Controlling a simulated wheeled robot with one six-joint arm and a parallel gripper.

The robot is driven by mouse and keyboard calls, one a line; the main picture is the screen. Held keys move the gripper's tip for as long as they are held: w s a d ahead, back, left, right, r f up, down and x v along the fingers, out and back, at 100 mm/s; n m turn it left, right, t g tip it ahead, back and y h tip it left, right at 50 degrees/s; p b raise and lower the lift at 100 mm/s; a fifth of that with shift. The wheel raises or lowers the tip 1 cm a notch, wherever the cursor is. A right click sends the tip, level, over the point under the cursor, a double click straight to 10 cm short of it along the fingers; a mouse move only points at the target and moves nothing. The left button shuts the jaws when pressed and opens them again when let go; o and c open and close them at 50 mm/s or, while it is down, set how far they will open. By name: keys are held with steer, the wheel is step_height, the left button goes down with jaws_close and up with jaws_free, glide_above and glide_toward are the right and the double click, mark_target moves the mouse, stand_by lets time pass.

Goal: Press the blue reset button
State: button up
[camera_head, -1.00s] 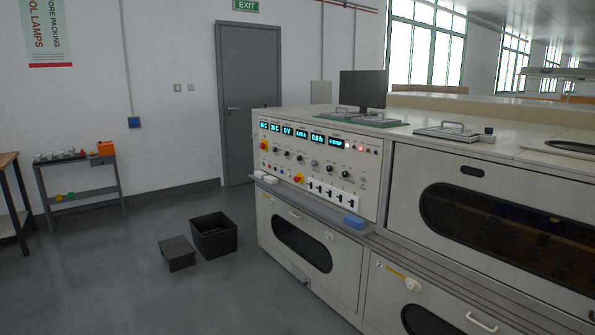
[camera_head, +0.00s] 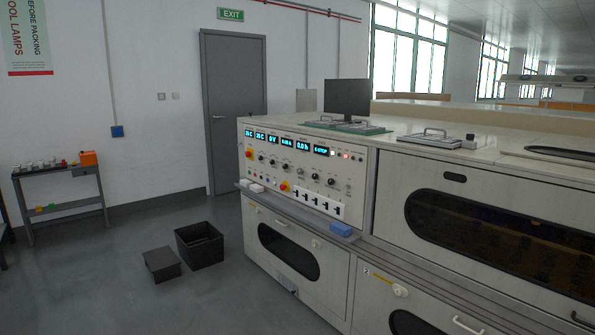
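The control panel (camera_head: 315,172) is on the upper front of the large pale machine, near the middle of the view. It has a row of lit cyan displays (camera_head: 287,141), knobs, small buttons, red-and-yellow mushroom buttons (camera_head: 285,187) and a row of white switches (camera_head: 322,204). The last display seems to read E-STOP. A red lamp (camera_head: 345,156) is lit at the right of the panel. The small buttons are too small here for me to single out a blue reset button. My gripper is not in view.
A blue block (camera_head: 341,229) lies on the ledge below the panel. A black open crate (camera_head: 200,245) and a low dark step (camera_head: 161,265) stand on the floor left of the machine. A small side table (camera_head: 60,173) is by the wall. Floor at front left is clear.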

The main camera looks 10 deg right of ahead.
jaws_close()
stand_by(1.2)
